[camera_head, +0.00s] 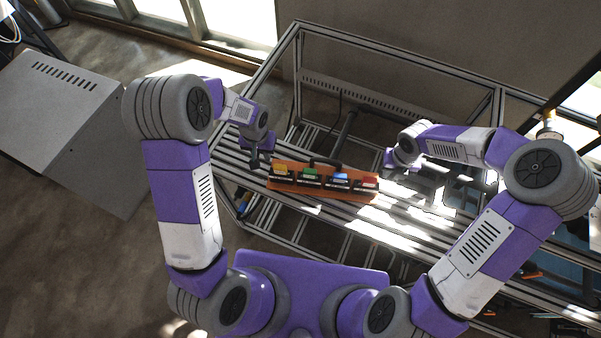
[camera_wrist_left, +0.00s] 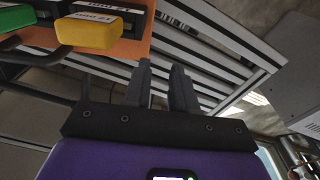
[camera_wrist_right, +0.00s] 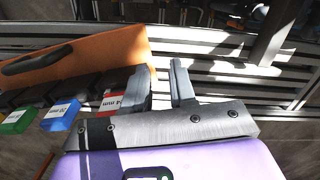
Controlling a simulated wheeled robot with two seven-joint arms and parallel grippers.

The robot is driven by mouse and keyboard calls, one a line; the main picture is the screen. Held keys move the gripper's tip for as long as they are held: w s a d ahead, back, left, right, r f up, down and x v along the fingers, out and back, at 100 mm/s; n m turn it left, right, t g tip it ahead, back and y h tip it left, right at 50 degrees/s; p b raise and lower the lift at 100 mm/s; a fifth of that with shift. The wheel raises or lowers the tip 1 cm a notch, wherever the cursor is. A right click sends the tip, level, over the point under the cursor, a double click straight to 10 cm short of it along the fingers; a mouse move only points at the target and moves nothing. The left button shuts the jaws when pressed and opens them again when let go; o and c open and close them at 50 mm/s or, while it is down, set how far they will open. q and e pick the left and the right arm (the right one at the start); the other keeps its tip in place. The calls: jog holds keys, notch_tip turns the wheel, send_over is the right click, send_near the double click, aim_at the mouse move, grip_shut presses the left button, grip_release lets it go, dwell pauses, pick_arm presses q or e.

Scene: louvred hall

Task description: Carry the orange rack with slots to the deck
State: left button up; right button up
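The orange rack (camera_head: 322,190) lies on a slatted metal surface (camera_head: 225,160), seen at mid-picture in the head view. Its slots hold yellow, green, blue and red labelled blocks, and a dark handle runs along it. My left gripper (camera_head: 257,161) is by its left end; in the left wrist view its fingers (camera_wrist_left: 163,88) stand apart with nothing between them, and the rack (camera_wrist_left: 132,48) is at upper left. My right gripper (camera_head: 387,166) is by the right end; its fingers (camera_wrist_right: 165,85) are apart and empty, with the rack (camera_wrist_right: 95,52) close beside one finger. I cannot tell whether they touch.
A metal profile frame (camera_head: 296,85) with rails and posts surrounds the slatted surface. A grey cabinet (camera_head: 60,105) with vents stands at the left, with bare floor below it. Bright sunlight patches lie on the slats at the right.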

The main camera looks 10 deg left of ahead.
pick_arm(q)
notch_tip(320, 180, up, 12)
jog(key=shift+s, duration=0.45)
pick_arm(e)
notch_tip(320, 180, up, 12)
jog(key=shift+s, duration=0.45)
dwell(0.5)
